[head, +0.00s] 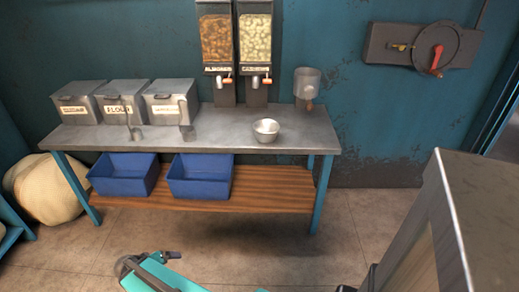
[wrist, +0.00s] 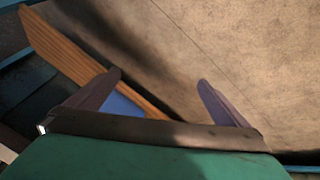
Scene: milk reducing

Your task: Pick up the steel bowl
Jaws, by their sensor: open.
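The steel bowl (head: 266,130) is small, round and silvery. It stands upright on the metal-topped table (head: 225,140), right of the table's middle and near its front edge. My gripper shows in the wrist view (wrist: 155,80), with its two dark fingers spread wide and nothing between them. The wrist camera faces the floor and the wooden lower shelf, and the bowl is not in that view. In the head view my teal arm is low at the bottom edge, in front of the table and well below the bowl.
Two dispensers (head: 254,45) and a clear-topped container (head: 307,88) stand behind the bowl. Several lidded bins (head: 125,100) and scoops are to the left. Blue crates (head: 200,177) sit on the wooden shelf (head: 270,190). A metal cabinet (head: 490,200) stands at right. Floor before the table is clear.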

